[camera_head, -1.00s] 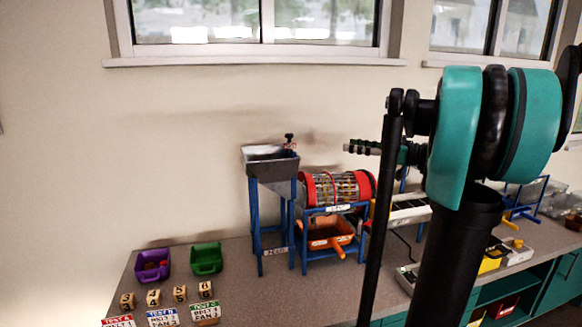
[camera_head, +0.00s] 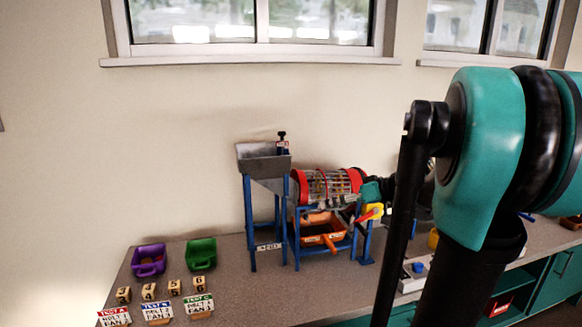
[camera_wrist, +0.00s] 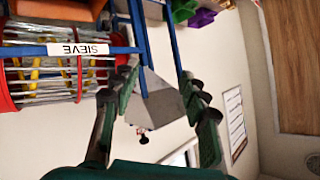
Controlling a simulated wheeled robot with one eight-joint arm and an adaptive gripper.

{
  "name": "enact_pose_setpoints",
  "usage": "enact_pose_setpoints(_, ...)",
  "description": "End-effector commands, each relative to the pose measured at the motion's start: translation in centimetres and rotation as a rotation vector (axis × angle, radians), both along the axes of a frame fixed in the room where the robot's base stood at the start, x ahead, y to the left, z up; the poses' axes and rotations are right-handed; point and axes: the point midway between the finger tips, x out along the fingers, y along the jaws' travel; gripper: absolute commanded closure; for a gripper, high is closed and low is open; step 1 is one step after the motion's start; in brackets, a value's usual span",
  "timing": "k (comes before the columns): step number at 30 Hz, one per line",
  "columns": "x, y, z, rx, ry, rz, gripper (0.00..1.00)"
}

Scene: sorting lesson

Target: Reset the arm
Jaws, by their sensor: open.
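My gripper (camera_wrist: 160,88) is open and empty in the wrist view, with its dark fingers spread apart. In the head view my gripper (camera_head: 338,200) shows small, in front of the red-ended sieve drum. In the wrist view the sieve drum (camera_wrist: 40,80), with its "SIEVE" label, lies to the left of the fingers. The grey metal hopper (camera_wrist: 160,105) shows between and beyond the fingers. My teal and black arm covers the right part of the head view and hides part of the bench.
The hopper (camera_head: 262,160) stands on blue legs, with an orange tray (camera_head: 322,230) under the drum. A purple bin (camera_head: 148,262), a green bin (camera_head: 201,255), several numbered blocks and test cards (camera_head: 157,313) are at the left. The bench (camera_head: 225,280) front middle is clear.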

Motion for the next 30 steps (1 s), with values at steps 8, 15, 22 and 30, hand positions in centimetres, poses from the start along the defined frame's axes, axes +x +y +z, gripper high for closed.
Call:
enact_pose_setpoints(8, -10.4, 0.2, -14.3, -0.333, 0.391, -0.276, 0.55)
enact_pose_setpoints(15, -16.7, -4.1, -20.8, -0.552, 0.471, -0.578, 0.55)
enact_pose_setpoints(22, -18.3, -6.0, -22.2, -0.61, 0.457, -0.695, 0.55)
enact_pose_setpoints(30, -18.3, -6.1, -22.2, -0.61, 0.457, -0.699, 0.55)
